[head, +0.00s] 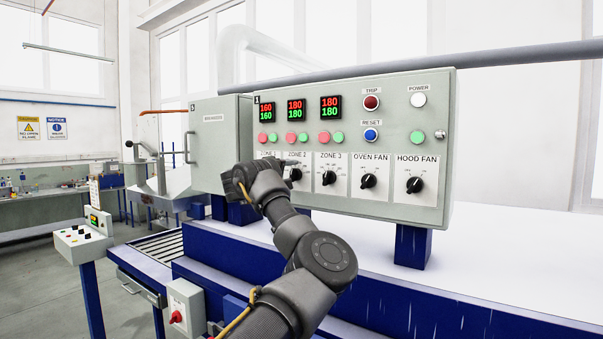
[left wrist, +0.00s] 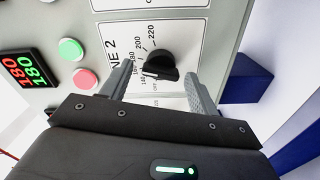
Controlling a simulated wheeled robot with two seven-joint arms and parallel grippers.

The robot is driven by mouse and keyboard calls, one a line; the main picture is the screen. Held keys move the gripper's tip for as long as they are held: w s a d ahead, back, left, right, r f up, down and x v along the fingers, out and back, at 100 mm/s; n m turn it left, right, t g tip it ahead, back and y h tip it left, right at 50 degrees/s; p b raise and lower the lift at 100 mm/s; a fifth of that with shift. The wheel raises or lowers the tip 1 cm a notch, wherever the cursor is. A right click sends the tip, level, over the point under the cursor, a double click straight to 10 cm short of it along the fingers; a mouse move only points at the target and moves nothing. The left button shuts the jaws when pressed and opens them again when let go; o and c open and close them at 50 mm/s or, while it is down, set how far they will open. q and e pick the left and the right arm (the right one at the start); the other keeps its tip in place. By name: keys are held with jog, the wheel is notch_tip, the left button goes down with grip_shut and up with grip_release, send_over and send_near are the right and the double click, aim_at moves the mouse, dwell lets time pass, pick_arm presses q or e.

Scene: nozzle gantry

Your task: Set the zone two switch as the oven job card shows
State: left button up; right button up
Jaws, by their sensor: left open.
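The zone two switch is a black rotary knob (head: 296,174) on a white plate of the grey control panel (head: 230,119). In the left wrist view the knob (left wrist: 160,66) shows close up, turned sideways, with a printed scale whose 180, 200 and 220 are readable. I cannot tell which number its pointer marks. My left gripper (head: 282,167) is in front of the zone 1 and zone 2 plates. In the left wrist view its open fingers (left wrist: 160,85) stand on either side of the knob; contact is not clear. My right gripper is not in view. I cannot identify the oven job card.
The zone 2 display (head: 296,111) reads 180 over 180. The zone 3 knob (head: 328,178), oven fan knob (head: 368,181) and hood fan knob (head: 415,185) sit to the right. A small console (head: 80,243) stands at left. Blue framework lies below the panel.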

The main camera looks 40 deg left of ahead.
pick_arm(q)
jog(key=shift+w, duration=0.1)
jog(key=shift+d, duration=0.1)
jog(key=c, duration=1)
jog(key=shift+f+n+b, duration=0.2)
jog(key=shift+n+b, duration=2.7)
jog(key=shift+b, duration=0.05)
jog(key=o, duration=1)
